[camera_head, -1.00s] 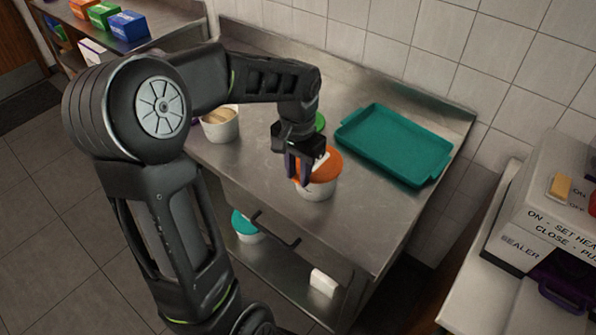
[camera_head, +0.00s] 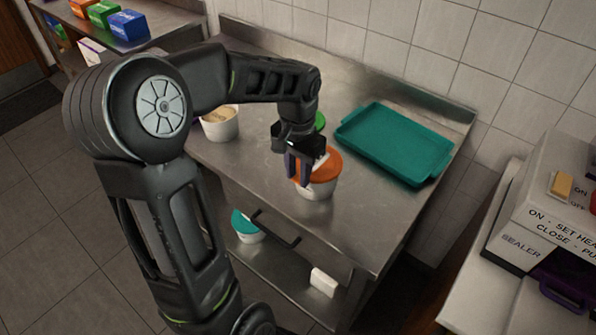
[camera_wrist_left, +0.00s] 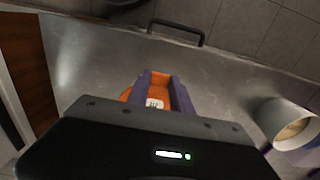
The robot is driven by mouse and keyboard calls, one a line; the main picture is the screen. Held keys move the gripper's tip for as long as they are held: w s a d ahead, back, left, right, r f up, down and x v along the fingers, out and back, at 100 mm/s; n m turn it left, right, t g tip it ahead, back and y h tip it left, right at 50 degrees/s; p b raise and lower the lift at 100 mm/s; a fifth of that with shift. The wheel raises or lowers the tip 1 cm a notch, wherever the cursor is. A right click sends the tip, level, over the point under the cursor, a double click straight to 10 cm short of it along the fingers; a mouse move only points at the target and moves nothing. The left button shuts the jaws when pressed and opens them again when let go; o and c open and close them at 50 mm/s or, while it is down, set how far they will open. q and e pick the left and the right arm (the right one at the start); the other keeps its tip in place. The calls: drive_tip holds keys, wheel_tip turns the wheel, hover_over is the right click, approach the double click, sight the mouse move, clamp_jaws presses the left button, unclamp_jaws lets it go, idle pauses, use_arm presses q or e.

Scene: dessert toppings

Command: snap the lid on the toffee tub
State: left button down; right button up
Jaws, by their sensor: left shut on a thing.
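A white tub (camera_head: 319,189) stands upright on the steel table, with an orange lid (camera_head: 328,164) over its mouth. I cannot tell whether the lid's rim is fully seated all round. My left gripper (camera_head: 298,177) points down at the lid's left part, its purple fingers shut on the lid. In the left wrist view, orange and a small white label (camera_wrist_left: 154,104) show between the two fingers (camera_wrist_left: 162,92). The gripper's body hides most of the lid and tub there. No writing naming the toffee is readable. My right gripper is out of view.
An open white tub (camera_head: 220,127) with tan contents stands left on the steel table (camera_head: 375,220). A green round thing (camera_head: 320,121) shows behind my gripper. A teal tray (camera_head: 395,143) lies at the back right. A teal-lidded tub (camera_head: 247,229) sits on the lower shelf.

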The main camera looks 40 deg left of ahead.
use_arm(q)
drive_tip(key=c, duration=1.1)
unclamp_jaws()
drive_tip(key=shift+o, duration=0.3)
drive_tip(key=o, duration=0.5)
drive_tip(key=shift+o, duration=0.2)
drive_tip(key=shift+r+p, duration=2.1)
drive_tip(key=shift+r, duration=0.9)
drive_tip(key=shift+c, duration=0.3)
